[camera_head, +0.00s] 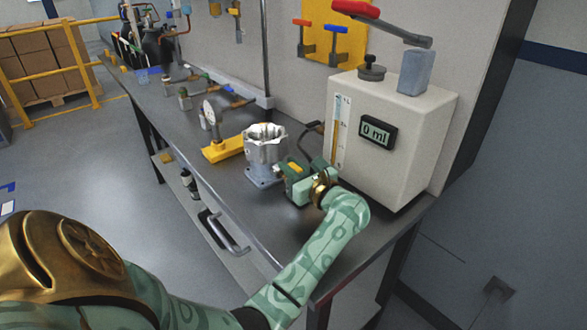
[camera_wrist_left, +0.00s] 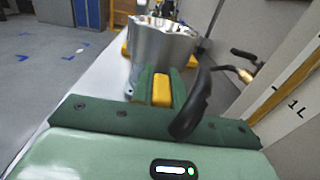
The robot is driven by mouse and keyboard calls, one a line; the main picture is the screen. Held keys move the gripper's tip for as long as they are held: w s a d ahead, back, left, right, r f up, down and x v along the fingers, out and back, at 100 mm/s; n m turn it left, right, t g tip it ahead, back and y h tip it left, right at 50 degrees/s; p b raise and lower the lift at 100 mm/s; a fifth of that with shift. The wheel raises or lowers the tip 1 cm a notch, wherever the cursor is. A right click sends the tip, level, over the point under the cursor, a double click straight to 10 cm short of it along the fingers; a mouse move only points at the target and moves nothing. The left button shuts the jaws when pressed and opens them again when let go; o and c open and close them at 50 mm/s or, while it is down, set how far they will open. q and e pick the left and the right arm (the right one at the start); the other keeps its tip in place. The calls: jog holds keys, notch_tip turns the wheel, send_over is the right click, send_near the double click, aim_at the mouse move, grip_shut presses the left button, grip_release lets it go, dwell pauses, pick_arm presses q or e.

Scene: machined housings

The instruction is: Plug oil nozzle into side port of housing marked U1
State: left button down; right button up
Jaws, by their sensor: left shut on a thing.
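The silver machined housing (camera_head: 265,150) stands upright on the bench, with an open scalloped top. It also shows in the wrist view (camera_wrist_left: 160,48), straight ahead of my fingers. I cannot read a U1 mark on it. My left gripper (camera_head: 288,172) is close to the housing's lower right side, shut on the oil nozzle, whose yellow body (camera_wrist_left: 162,90) shows between the dark green fingers. My right gripper is not in view.
A white oil dispenser (camera_head: 400,140) reading 0 ml stands right of my left gripper, with a red-handled lever on top. More fittings line the bench (camera_head: 225,190) behind. The front strip is mostly clear.

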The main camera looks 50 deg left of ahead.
pick_arm(q)
jog(key=shift+w+a, duration=0.1)
jog(key=shift+a, duration=0.45)
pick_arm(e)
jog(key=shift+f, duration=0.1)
pick_arm(q)
jog(key=c, duration=1.3)
grip_release()
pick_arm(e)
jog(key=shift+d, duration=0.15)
